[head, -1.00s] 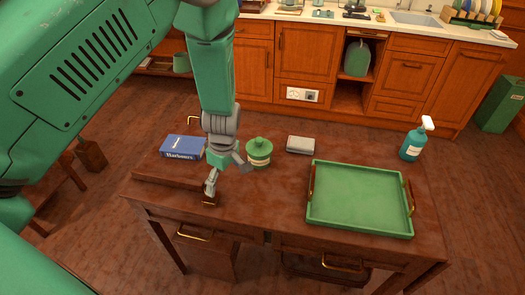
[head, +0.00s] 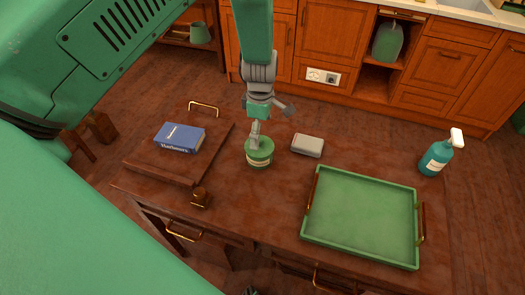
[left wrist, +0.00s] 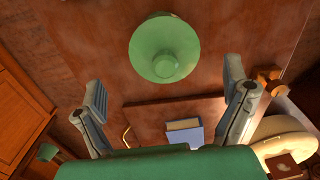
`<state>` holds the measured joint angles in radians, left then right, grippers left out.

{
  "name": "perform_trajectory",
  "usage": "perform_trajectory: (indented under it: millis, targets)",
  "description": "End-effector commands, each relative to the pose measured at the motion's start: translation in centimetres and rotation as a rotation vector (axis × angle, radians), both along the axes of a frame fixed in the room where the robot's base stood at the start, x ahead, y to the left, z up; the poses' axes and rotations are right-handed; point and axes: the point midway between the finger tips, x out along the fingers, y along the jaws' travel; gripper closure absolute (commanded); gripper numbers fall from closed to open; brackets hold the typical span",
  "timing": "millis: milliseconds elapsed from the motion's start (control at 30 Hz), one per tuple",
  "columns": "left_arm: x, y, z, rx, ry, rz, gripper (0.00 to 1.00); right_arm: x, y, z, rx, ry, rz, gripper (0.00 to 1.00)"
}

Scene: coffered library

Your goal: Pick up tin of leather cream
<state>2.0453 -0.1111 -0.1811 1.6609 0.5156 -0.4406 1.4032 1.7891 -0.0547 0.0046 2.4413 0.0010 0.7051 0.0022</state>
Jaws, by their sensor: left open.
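The tin, a round green container with a knobbed lid and a pale label band (head: 259,158), stands upright on the brown wooden table (head: 270,205). My left gripper (head: 268,121) is open and pointing down, with one finger overlapping the lid in the head view. In the left wrist view the tin (left wrist: 164,48) shows from above. The open fingers of my left gripper (left wrist: 164,76) are spread wide, on either side below it in the picture, and nothing is between them. I cannot tell whether a finger touches the lid.
A grey box (head: 307,145) lies close to the tin's right. A green tray (head: 362,218) and a teal spray bottle (head: 436,158) are further right.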

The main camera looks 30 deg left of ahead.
Motion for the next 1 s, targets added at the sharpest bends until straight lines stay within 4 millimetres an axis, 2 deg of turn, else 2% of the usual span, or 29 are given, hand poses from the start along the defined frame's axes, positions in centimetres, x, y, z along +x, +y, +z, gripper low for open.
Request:
perform_trajectory:
  millis: [33,100,433,700,1000]
  targets:
    - [-0.1,0.0,-1.3,0.000,0.003,0.000,0.07,0.0,0.0,0.0,0.000,0.000,0.000,0.56]
    - [0.0,0.0,-2.5,0.000,0.003,0.000,0.07,0.0,0.0,0.0,0.000,0.000,0.000,0.56]
    - [-0.1,0.0,-5.3,-0.001,0.002,0.000,0.07,0.0,0.0,0.1,0.000,-0.001,0.000,0.56]
    - [-0.3,0.1,-9.1,0.000,0.001,-0.001,0.07,0.0,0.0,0.4,0.000,-0.001,0.000,0.56]
    - [-0.3,0.1,-9.5,0.000,-0.001,0.000,0.07,0.0,0.0,0.4,0.000,-0.001,0.000,0.56]
